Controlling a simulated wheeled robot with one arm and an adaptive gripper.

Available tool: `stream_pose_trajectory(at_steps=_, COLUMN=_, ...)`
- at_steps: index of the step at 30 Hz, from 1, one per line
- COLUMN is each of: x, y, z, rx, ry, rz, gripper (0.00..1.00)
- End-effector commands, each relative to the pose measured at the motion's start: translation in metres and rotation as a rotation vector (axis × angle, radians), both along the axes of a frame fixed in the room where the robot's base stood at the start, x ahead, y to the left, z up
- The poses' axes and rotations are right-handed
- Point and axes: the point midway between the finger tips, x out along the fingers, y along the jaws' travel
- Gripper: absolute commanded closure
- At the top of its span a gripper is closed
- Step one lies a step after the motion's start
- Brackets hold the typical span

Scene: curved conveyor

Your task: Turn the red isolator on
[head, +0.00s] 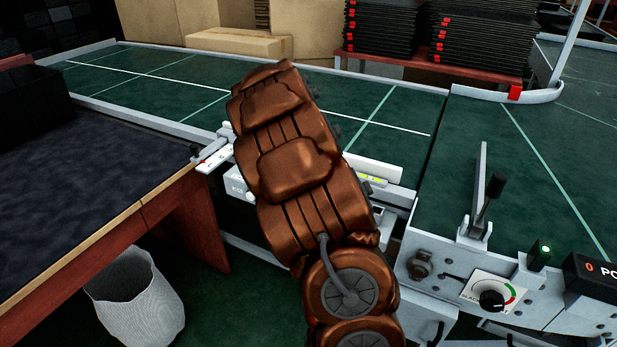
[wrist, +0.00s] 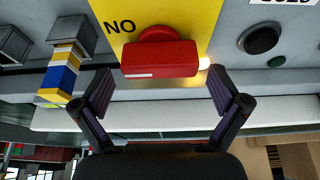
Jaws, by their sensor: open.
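The red isolator (wrist: 160,58) shows in the wrist view as a red block handle on a round red base, on a yellow plate (wrist: 205,18) with the letters "NO". My gripper (wrist: 162,90) is open, with one dark finger on each side of the red handle and a little short of it. No touch is visible. In the head view my copper-coloured arm reaches over the conveyor's near side and hides the isolator and the gripper.
In the head view a lever (head: 485,195), a dial (head: 491,298) and a green lamp (head: 541,252) stand right of my arm. A waste bin (head: 137,300) is lower left.

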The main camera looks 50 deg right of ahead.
Motion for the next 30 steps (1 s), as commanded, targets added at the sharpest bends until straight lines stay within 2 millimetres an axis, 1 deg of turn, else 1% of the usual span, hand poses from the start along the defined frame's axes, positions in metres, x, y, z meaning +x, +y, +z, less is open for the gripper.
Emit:
stream_pose_trajectory(at_steps=8, x=-0.003, y=0.013, z=0.035, rx=-0.004, ry=-0.004, rz=0.001, gripper=0.02)
stream_pose_trajectory(at_steps=15, x=-0.008, y=0.031, z=0.079, rx=-0.004, ry=-0.004, rz=0.001, gripper=0.02)
stream_pose_trajectory(at_steps=18, x=-0.009, y=0.036, z=0.092, rx=-0.003, ry=-0.004, rz=0.001, gripper=0.02)
stream_pose_trajectory(at_steps=23, x=-0.012, y=0.041, z=0.103, rx=0.001, ry=0.001, rz=0.000, gripper=0.02)
stream_pose_trajectory(at_steps=30, x=-0.012, y=0.042, z=0.104, rx=0.001, ry=0.001, rz=0.000, gripper=0.02)
